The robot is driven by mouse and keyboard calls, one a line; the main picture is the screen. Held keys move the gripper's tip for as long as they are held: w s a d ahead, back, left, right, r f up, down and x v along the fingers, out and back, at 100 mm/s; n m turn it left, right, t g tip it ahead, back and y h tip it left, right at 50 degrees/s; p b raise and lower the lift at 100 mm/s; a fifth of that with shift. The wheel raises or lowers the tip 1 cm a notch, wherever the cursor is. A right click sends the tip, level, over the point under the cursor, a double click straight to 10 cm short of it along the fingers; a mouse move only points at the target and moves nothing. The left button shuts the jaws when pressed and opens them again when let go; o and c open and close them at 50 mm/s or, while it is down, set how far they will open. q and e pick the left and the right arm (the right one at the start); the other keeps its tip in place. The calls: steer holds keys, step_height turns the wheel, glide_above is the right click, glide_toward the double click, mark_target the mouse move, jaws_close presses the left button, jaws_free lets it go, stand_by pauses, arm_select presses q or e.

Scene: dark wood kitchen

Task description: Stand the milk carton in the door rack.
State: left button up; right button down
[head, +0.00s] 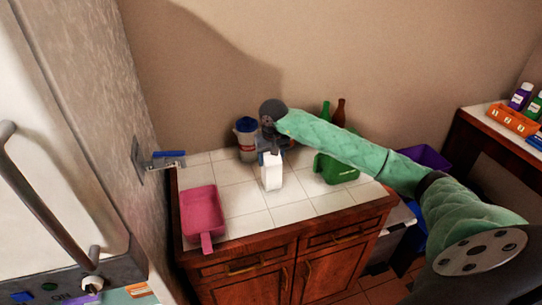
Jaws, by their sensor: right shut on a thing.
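A white milk carton (272,175) is upright at the white tiled counter (238,203), near its middle. My right gripper (271,153) comes down from above and is shut on the carton's top. I cannot tell whether the carton's base touches the tiles. My left gripper is not in view. No door rack shows in this view.
A pink dustpan (200,210) lies at the counter's left. A blue-lidded grey container (247,140), a green container (336,170) and bottles (339,112) stand behind. A white appliance with a handle (35,185) fills the left edge. The counter's front middle is clear.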

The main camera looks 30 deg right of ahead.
steer(key=shift+f, duration=0.2)
stand_by(0.4)
steer(key=shift+c, duration=2.4)
jaws_free()
steer(key=shift+r, duration=0.1)
